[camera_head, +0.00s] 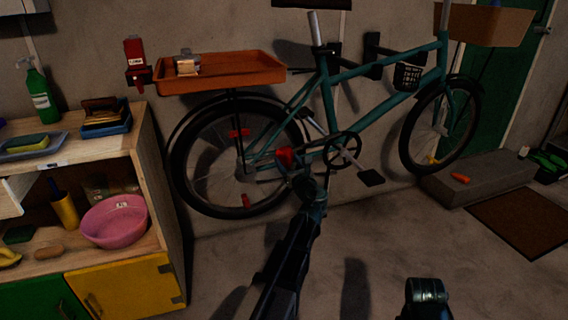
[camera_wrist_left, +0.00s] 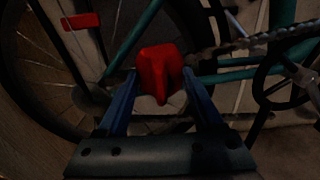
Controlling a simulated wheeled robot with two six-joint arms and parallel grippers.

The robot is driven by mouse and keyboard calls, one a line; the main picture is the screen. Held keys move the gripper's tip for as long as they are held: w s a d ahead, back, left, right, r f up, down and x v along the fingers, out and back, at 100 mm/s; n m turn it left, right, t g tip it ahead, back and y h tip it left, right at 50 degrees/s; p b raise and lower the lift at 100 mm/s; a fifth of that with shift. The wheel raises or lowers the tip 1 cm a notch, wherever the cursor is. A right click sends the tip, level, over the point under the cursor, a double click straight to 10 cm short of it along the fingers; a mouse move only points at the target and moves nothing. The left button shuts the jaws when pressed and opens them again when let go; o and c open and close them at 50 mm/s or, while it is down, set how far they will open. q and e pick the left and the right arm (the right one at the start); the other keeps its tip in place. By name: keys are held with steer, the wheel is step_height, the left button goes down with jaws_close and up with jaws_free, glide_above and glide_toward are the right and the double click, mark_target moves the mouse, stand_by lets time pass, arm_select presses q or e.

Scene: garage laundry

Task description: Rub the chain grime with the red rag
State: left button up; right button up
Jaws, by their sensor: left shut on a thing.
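The red rag (camera_head: 285,157) is held in my left gripper (camera_head: 293,168) in front of the bicycle, between the rear hub and the crank. In the left wrist view the bunched rag (camera_wrist_left: 158,68) sits between the two blue fingers of my left gripper (camera_wrist_left: 160,80), which is shut on it. The bicycle chain (camera_wrist_left: 250,42) runs to the right of the rag towards the chainring (camera_head: 342,150). I cannot tell whether the rag touches the chain. The chain grime cannot be made out; it may be hidden behind the rag or lost in the dark.
The teal bicycle (camera_head: 385,75) stands against the wall, with a pedal (camera_head: 371,178) jutting out right of my gripper. An orange tray (camera_head: 225,83) hangs above the rear wheel (camera_head: 180,160). A wooden shelf unit (camera_head: 150,150) stands left. The floor in front is clear.

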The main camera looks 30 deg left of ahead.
arm_select(q)
steer(key=shift+w+d+r, duration=0.15)
steer(key=shift+w+d, duration=0.35)
steer(key=shift+w, duration=0.05)
steer(key=shift+w+d+r+p, duration=0.25)
steer(key=shift+w+d, duration=0.25)
steer(key=shift+w, duration=0.15)
steer(key=shift+w+d+r+p, duration=0.1)
steer(key=shift+w+d+p, duration=0.1)
steer(key=shift+w+d, duration=0.35)
steer(key=shift+w+a, duration=0.1)
steer(key=shift+w, duration=0.05)
steer(key=shift+w+d+r, duration=0.1)
steer(key=shift+w+d, duration=0.2)
steer(key=shift+w, duration=0.05)
steer(key=shift+w+d+r+p, duration=0.2)
steer(key=shift+w+d+p, duration=0.1)
steer(key=shift+w+d, duration=0.45)
steer(key=shift+w+d+r+p, duration=0.2)
steer(key=shift+w+d, duration=0.3)
steer(key=shift+w, duration=0.2)
steer(key=shift+w+d+r+p, duration=0.2)
steer(key=shift+w+d, duration=0.25)
steer(key=shift+w, duration=0.2)
